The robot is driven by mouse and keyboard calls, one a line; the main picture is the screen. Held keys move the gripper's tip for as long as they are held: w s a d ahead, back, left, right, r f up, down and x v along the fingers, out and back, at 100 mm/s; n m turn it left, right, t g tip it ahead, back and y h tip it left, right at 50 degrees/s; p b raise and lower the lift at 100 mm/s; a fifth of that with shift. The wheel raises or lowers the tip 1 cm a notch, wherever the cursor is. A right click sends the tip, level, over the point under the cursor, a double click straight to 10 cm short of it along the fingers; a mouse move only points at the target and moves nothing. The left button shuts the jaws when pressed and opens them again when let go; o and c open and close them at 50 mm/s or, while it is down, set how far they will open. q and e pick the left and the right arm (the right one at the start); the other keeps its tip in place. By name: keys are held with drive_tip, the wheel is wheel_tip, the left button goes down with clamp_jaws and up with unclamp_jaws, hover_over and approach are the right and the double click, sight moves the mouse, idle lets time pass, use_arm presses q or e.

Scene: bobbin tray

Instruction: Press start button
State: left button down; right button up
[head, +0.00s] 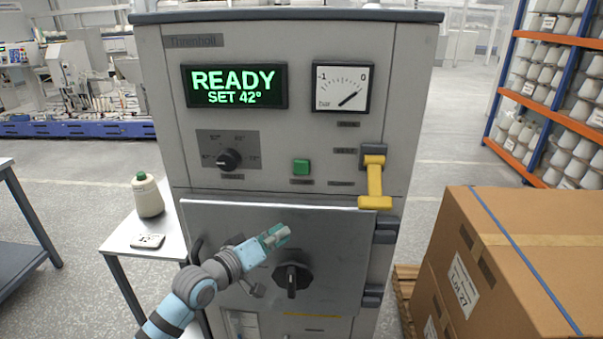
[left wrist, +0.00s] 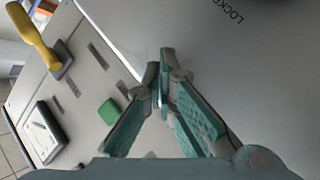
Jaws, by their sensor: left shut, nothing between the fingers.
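The green start button (head: 301,167) sits on the grey machine's front panel, right of the dial and below the gauge. It also shows in the left wrist view (left wrist: 109,111), beside my fingers. My left gripper (head: 284,232) is shut and empty, in front of the closed door, below and slightly left of the button in the head view. In the left wrist view its fingertips (left wrist: 161,68) meet, apart from the button. The display (head: 235,86) reads READY, SET 42°. My right gripper is in neither view.
A yellow lever (head: 375,182) hangs over the door's upper right corner. A dial (head: 228,159) and gauge (head: 342,88) are on the panel. A black door knob (head: 292,280) is below my gripper. Cardboard boxes (head: 540,240) stand at right; a small table (head: 122,241) with a cone is at left.

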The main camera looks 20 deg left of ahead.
sight(302, 167)
use_arm(q)
drive_tip(key=s+d+r+h, duration=0.1)
drive_tip(key=d+r+h, duration=0.1)
drive_tip(key=r, duration=0.4)
drive_tip(key=s+d+r+m+t+h, duration=0.1)
drive_tip(key=s+d+r+h, duration=0.1)
drive_tip(key=r, duration=0.4)
drive_tip(key=shift+d+m+b, duration=0.3)
drive_tip(key=shift+d, duration=0.5)
drive_tip(key=shift+f, duration=0.1)
drive_tip(key=shift+w+a+b, duration=0.5)
drive_tip(key=shift+w+b, duration=0.35)
drive_tip(key=shift+w, duration=0.5)
drive_tip(key=shift+w+a+b, duration=0.45)
drive_tip(key=shift+w+b, duration=0.45)
drive_tip(key=shift+w, duration=0.5)
drive_tip(key=shift+w+a+b, duration=0.5)
drive_tip(key=shift+w+b, duration=0.35)
drive_tip(key=shift+w, duration=0.5)
drive_tip(key=shift+w, duration=0.15)
drive_tip(key=shift+w+a, duration=0.15)
drive_tip(key=shift+w, duration=0.1)
